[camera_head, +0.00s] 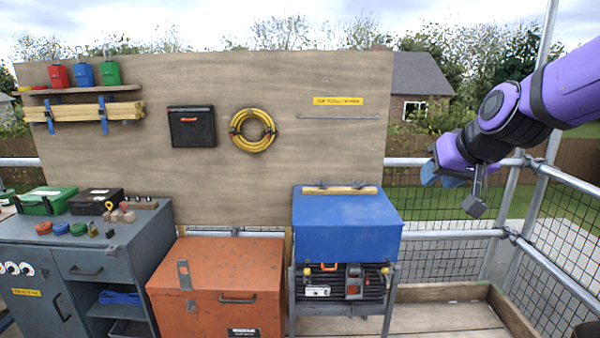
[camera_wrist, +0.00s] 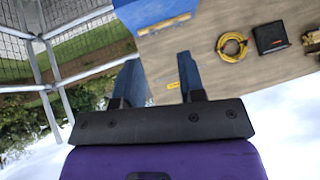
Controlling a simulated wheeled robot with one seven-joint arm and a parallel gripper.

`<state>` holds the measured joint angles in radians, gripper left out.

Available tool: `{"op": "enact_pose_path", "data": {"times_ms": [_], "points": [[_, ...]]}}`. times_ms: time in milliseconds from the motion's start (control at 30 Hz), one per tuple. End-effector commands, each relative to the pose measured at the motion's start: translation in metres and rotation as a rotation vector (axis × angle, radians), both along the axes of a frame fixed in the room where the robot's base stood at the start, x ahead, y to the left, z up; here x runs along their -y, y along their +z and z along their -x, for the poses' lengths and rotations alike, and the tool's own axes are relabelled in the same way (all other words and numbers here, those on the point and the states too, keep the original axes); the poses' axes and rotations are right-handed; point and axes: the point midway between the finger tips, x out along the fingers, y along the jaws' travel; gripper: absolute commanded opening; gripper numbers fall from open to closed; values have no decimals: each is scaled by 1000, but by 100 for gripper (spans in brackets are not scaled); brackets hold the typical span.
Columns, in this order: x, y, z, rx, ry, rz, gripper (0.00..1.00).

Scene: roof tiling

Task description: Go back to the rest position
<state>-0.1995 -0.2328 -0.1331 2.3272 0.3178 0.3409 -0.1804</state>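My gripper (camera_head: 440,176) is raised at the right of the head view, at the end of my purple arm. It is right of the blue box and clear of everything around it. In the wrist view its two blue fingers stand apart with nothing between them (camera_wrist: 158,64). The wrist view is turned over, with the sky at the bottom.
A blue box (camera_head: 345,225) on a stand, an orange chest (camera_head: 217,282) and a grey cabinet (camera_head: 85,262) line the wooden board (camera_head: 330,85). Metal railings (camera_head: 560,190) close the right side. A yellow hose coil (camera_head: 253,131) hangs on the board.

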Motion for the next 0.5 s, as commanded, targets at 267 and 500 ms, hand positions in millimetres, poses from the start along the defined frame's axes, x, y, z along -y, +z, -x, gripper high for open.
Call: {"op": "enact_pose_path", "data": {"times_ms": [267, 500], "points": [[18, 18, 105, -99, 30, 54, 37], [33, 13, 187, -191, 7, 137, 37]]}}
